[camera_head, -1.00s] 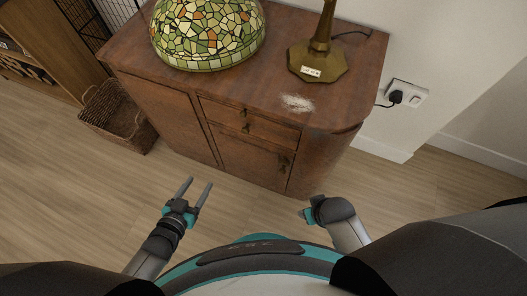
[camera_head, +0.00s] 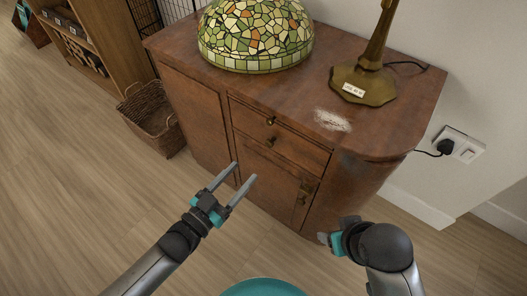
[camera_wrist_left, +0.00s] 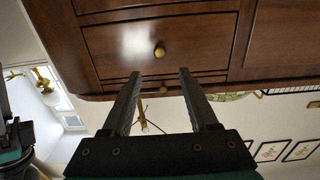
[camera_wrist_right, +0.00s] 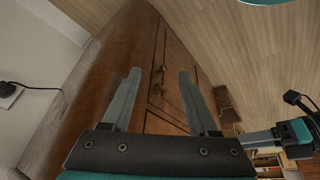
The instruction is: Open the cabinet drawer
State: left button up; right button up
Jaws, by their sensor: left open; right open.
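The brown wooden cabinet (camera_head: 205,115) stands ahead of me. Its drawer front (camera_head: 300,147) is closed, near the top. Two small brass knobs show one above the other, an upper knob (camera_head: 270,120) and a lower knob (camera_head: 270,141). My left gripper (camera_head: 243,172) is open and empty, in front of and below the knobs. In the left wrist view a brass knob (camera_wrist_left: 160,50) lies just beyond the open fingertips (camera_wrist_left: 160,73), apart from them. My right gripper (camera_head: 324,238) is by the cabinet's lower right; the right wrist view shows its jaws (camera_wrist_right: 160,72) open and empty.
A stained-glass lampshade (camera_head: 255,35) and a brass lamp base (camera_head: 362,82) stand on the cabinet top. A wicker basket (camera_head: 150,120) sits on the floor at left beside a wooden shelf (camera_head: 105,40). A wall socket (camera_head: 458,146) is at right. The floor before the cabinet is clear.

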aim_at(268, 145)
pick_arm(q)
jog(key=b+x, duration=0.2)
jog(key=x, duration=0.5)
jog(key=shift+w+d+f+b, duration=0.1)
jog(key=shift+w+d+b, duration=0.1)
jog(key=shift+w+b, duration=0.1)
jog(key=shift+b+x, duration=0.45)
jog(key=shift+x, duration=0.65)
pick_arm(e)
jog(key=w+a+r+t+y, duration=0.2)
jog(key=w+a+t, duration=0.2)
jog(key=a, duration=0.1)
jog(key=shift+r+n, duration=0.15)
jog(key=shift+n, duration=0.15)
jog(key=shift+w, duration=0.1)
pick_arm(q)
grip_shut()
